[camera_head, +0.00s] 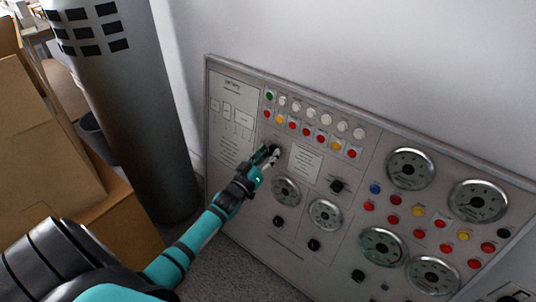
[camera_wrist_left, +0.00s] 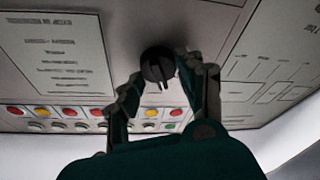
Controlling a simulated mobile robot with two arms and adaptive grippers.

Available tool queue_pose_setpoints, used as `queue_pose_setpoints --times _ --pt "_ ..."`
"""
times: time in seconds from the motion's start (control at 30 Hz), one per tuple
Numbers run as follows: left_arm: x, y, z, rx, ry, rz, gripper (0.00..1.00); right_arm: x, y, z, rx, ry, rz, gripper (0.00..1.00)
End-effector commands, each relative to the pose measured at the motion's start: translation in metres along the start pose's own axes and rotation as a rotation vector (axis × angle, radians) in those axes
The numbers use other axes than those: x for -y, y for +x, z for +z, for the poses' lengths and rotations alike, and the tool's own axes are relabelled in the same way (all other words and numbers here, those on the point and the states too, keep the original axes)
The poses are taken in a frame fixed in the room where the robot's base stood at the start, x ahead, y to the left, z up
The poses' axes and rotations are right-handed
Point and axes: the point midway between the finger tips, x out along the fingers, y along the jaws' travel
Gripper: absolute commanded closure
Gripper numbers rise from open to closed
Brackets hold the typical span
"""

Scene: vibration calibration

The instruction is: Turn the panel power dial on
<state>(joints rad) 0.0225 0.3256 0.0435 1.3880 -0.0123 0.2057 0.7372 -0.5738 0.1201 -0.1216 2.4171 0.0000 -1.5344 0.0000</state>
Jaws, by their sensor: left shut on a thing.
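The control panel (camera_head: 258,218) is a grey board with gauges, lights and knobs, leaning along the white wall. My left gripper (camera_head: 270,154) reaches to its left part, just below the rows of small lights. In the left wrist view a round black dial (camera_wrist_left: 158,65) with a raised pointer sits on the panel. The fingers of my left gripper (camera_wrist_left: 158,82) are on both sides of this dial and shut on it. In the head view the gripper mostly hides the dial. My right gripper is not in view.
Cardboard boxes (camera_head: 45,150) stand at the left, beside a grey perforated cylinder (camera_head: 140,110). Another black knob (camera_head: 338,186) and several gauges (camera_head: 325,213) lie right of my gripper. The wall above the panel is bare.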

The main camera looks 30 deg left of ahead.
Motion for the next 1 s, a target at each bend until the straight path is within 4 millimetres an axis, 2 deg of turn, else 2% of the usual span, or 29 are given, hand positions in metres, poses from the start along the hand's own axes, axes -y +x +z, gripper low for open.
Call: queue_pose_setpoints --times 0.43,1.0 --pt "0.001 0.000 -0.001 0.000 0.413 0.118 0.94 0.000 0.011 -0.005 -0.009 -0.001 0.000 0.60" --pt "0.001 0.001 -0.002 0.001 0.913 0.261 0.94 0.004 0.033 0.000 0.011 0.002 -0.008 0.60"
